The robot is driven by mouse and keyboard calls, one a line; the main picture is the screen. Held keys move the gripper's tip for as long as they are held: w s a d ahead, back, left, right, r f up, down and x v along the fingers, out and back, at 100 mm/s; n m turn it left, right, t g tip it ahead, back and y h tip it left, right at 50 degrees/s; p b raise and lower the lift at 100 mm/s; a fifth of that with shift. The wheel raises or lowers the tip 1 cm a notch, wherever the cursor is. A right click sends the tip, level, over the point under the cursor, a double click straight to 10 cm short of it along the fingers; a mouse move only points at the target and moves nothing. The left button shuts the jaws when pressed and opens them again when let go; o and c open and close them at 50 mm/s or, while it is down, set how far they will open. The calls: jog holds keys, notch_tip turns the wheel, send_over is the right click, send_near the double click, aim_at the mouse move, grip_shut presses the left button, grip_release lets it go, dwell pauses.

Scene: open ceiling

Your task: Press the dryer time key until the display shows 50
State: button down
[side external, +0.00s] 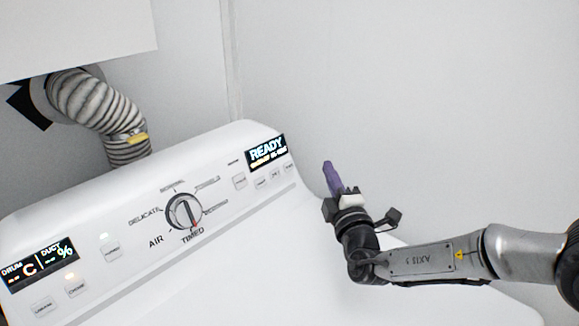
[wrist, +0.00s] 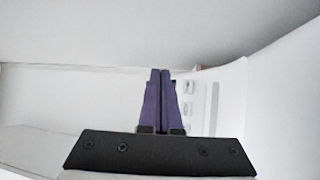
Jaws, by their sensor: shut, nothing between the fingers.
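The white dryer's control panel (side external: 130,225) slopes across the side view. Its right-hand display (side external: 267,152) reads READY, with a smaller line below too blurred to read. Several small keys sit under and beside that display, among them a key (side external: 240,182) to its lower left; their labels are too small to read. My gripper (side external: 328,165) has purple fingers and is to the right of the panel's right end, apart from the keys in the side view. In the wrist view the purple fingers (wrist: 160,75) are shut together and empty, with a few keys (wrist: 188,100) just right of them.
A round knob (side external: 184,211) in the panel's middle points towards TIMED. A left display (side external: 40,264) shows DRUM C and DUCT %. A ribbed hose (side external: 97,105) hangs at the back left below a white cabinet (side external: 70,30).

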dwell(0.3)
jog(key=w+a+f, duration=0.3)
jog(key=w+a, duration=0.2)
jog(key=shift+w+a, duration=0.4)
jog(key=shift+w, duration=0.1)
dwell(2.1)
jog(key=shift+w+a+f, duration=0.15)
jog(key=shift+w+a, duration=0.05)
jog(key=shift+a, duration=0.05)
jog(key=shift+w+a+f, duration=0.1)
jog(key=shift+w+a, duration=0.15)
dwell(0.8)
jog(key=shift+s+d+r, duration=0.3)
jog(key=shift+s+d, duration=0.25)
dwell(0.4)
jog(key=shift+s+d+r, duration=0.4)
jog(key=shift+s+d, duration=0.45)
jog(key=shift+s+d+r, duration=0.4)
jog(key=shift+s+d, duration=0.4)
